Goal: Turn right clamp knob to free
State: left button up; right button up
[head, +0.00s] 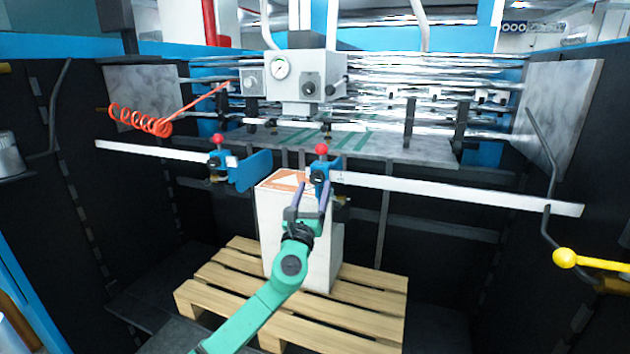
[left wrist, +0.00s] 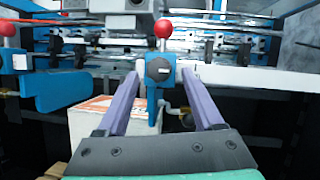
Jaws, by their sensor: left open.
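The right clamp is a blue block (head: 319,178) with a red ball (head: 321,149) on top, on the long white bar at the right. In the left wrist view its dark round knob (left wrist: 159,69) faces me on the blue block, below the red ball (left wrist: 163,30). My left gripper (head: 313,186) is open; its two purple fingers (left wrist: 158,78) stand on either side of the clamp, and I cannot tell whether they touch it. A brass fitting (left wrist: 183,110) shows below the clamp. My right gripper is not in view.
The left clamp (head: 217,160) with a red ball and a blue plate (head: 250,170) stand to the left. A white box (head: 322,258) on a wooden pallet (head: 222,271) is below. A gauge unit (head: 292,75) hangs behind. The white bar (head: 455,191) runs right.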

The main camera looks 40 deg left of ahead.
pick_arm(q)
jog(key=shift+x, duration=1)
jog(key=shift+a+f, duration=0.15)
jog(key=shift+c, duration=0.5)
jog(key=shift+s, duration=0.1)
grip_shut()
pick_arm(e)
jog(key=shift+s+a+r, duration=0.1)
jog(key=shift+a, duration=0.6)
